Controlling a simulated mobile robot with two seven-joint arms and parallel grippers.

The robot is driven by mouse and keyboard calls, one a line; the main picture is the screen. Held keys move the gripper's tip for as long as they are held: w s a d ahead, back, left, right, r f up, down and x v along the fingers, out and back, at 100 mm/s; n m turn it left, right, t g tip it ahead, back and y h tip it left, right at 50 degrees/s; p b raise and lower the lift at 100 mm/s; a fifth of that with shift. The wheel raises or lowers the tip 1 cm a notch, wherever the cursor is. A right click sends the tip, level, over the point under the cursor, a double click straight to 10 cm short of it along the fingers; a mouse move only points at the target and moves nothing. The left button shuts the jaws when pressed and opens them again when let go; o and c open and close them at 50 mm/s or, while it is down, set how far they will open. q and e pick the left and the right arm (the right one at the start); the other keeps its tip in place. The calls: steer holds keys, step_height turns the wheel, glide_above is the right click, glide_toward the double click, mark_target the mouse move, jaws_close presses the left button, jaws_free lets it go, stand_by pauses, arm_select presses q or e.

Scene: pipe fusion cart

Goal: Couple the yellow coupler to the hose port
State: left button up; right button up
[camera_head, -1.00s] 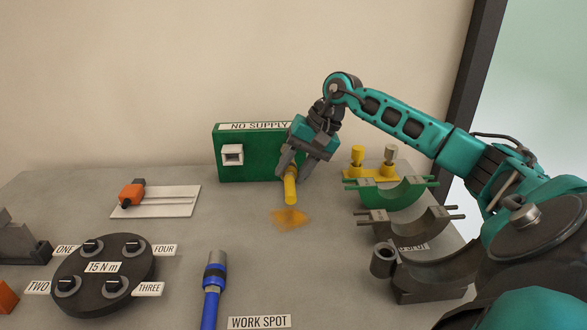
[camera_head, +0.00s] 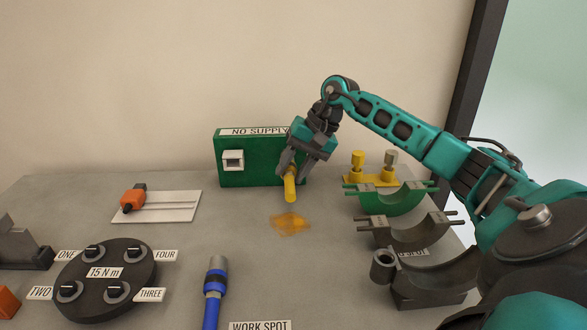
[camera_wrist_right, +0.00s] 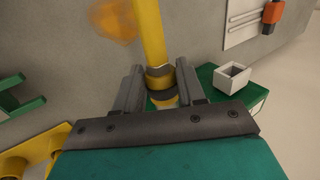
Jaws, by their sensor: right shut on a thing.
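The yellow coupler (camera_head: 290,187) is a yellow tube held in my right gripper (camera_head: 297,165), in front of the right end of the green NO SUPPLY box (camera_head: 230,174). In the right wrist view the coupler (camera_wrist_right: 152,35) has a dark band and runs between the two jaws of my right gripper (camera_wrist_right: 160,88), which is shut on it. The green box shows behind the jaws there. The hose port cannot be made out; the gripper covers the box's right part. Whether the coupler touches the box I cannot tell. My left gripper is not in view.
A white square socket (camera_head: 233,160) sits on the green box. A yellow two-post fitting (camera_head: 370,180) and half-round clamps (camera_head: 390,200) stand right. A blue tool (camera_head: 213,295) lies in front, a round flange (camera_head: 105,285) at left. An orange patch (camera_head: 290,223) marks the table.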

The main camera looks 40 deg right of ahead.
steer(key=shift+w+d+r, duration=0.1)
steer(key=shift+w+d, duration=0.35)
steer(key=shift+w, duration=0.1)
steer(key=o, duration=1.3)
steer(key=shift+s, duration=0.1)
steer(key=v, duration=1.2)
steer(key=shift+d+r, duration=0.2)
steer(key=shift+r, duration=0.15)
